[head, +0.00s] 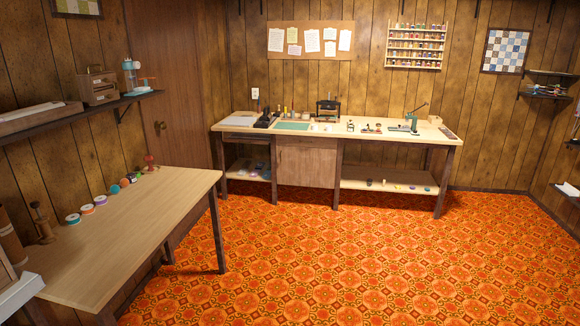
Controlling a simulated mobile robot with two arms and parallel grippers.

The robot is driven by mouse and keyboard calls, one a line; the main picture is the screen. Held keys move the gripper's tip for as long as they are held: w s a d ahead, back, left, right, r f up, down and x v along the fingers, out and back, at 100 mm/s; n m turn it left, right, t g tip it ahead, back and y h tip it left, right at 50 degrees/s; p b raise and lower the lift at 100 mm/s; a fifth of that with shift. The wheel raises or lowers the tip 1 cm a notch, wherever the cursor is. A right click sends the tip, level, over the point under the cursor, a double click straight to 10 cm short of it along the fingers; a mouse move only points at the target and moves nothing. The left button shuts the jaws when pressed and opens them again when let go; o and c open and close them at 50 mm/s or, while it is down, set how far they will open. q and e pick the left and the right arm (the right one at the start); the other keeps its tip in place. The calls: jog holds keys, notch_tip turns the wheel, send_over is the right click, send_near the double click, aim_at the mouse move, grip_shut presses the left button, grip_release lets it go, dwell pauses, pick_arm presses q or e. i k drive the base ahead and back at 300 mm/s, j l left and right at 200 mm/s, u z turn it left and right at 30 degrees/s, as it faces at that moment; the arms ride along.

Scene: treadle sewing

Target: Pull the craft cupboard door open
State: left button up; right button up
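A wooden cupboard door (306,163) is set under the long workbench (385,139) at the back wall, between two dark legs. The door looks shut, flush with the bench front. It is too far away to make out a handle clearly. Neither of my grippers is in view.
A light wooden table (130,230) with several spools along its wall side stands at the left. The orange patterned floor (330,265) is clear up to the workbench. Open lower shelves (395,184) flank the cupboard. A brown room door (165,80) is in the left wall.

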aim_at(295, 166)
jog(key=i, duration=2.6)
jog(key=i+u, duration=0.1)
jog(key=i, duration=0.85)
jog(key=i+l+u, duration=0.1)
jog(key=i, duration=0.85)
jog(key=l, duration=0.1)
